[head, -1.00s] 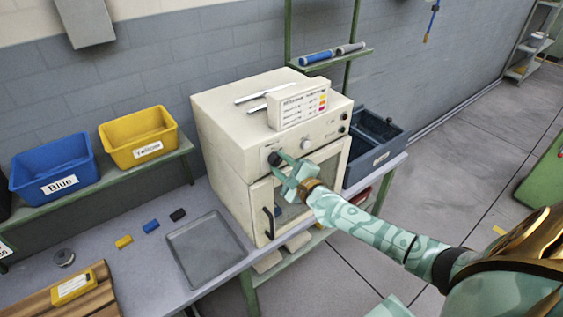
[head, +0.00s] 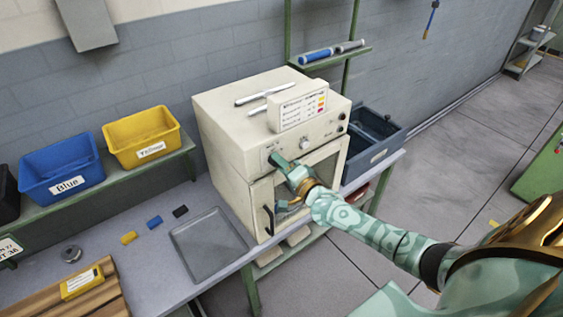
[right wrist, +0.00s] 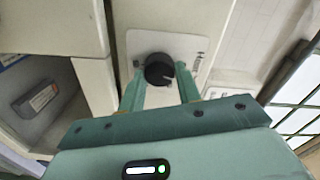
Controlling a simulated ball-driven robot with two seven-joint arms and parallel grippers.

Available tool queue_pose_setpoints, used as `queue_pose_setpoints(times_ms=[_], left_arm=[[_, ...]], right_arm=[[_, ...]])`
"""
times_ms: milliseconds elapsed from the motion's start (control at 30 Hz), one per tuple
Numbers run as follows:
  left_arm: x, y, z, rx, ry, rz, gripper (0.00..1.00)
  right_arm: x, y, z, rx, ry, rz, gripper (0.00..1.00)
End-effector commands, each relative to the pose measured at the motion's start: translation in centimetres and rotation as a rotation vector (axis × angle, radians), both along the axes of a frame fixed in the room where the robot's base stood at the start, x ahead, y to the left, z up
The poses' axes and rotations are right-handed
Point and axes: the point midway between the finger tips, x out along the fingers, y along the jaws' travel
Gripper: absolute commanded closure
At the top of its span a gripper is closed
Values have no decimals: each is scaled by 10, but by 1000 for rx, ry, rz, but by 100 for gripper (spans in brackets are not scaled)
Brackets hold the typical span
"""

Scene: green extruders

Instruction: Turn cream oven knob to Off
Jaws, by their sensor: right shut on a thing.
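The cream oven (head: 225,128) stands on the grey bench, with its control panel above a door with a dark handle (head: 268,220). My right gripper (head: 275,160) is at the left knob of the panel. In the right wrist view, the round black knob (right wrist: 159,69) sits on a pale plate between the two green fingers of my right gripper (right wrist: 160,85), which is shut on it. A white mark shows on the knob's lower right. The lettering around it is too small to read. In the head view the fingers hide most of this knob. My left gripper is not in view.
A pale knob (head: 304,143) sits further right on the panel. A label box (head: 297,112) stands on the oven top. A grey tray (head: 208,246) and several small blocks lie left of the oven. Blue (head: 62,172) and yellow (head: 142,137) bins stand on a shelf behind.

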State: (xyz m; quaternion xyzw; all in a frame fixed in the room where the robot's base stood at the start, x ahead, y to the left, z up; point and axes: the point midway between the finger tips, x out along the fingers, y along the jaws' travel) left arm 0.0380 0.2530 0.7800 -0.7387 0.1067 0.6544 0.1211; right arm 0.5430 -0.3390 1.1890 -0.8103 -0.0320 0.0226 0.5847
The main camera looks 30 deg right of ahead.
Motion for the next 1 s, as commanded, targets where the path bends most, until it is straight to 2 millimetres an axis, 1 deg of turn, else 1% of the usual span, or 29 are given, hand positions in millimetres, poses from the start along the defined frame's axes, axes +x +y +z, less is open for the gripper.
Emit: queue_pose_setpoints(times_ms=[200, 400, 967, 1000], left_arm=[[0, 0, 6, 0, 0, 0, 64], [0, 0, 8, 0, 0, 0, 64], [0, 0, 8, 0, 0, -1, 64], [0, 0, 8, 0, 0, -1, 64]], right_arm=[[0, 0, 0, -125, -8, 0, 90], [0, 1, -1, -190, -11, 1, 90], [-1, 1, -2, -219, -13, 2, 90], [-1, 1, -2, -219, -13, 2, 59]])
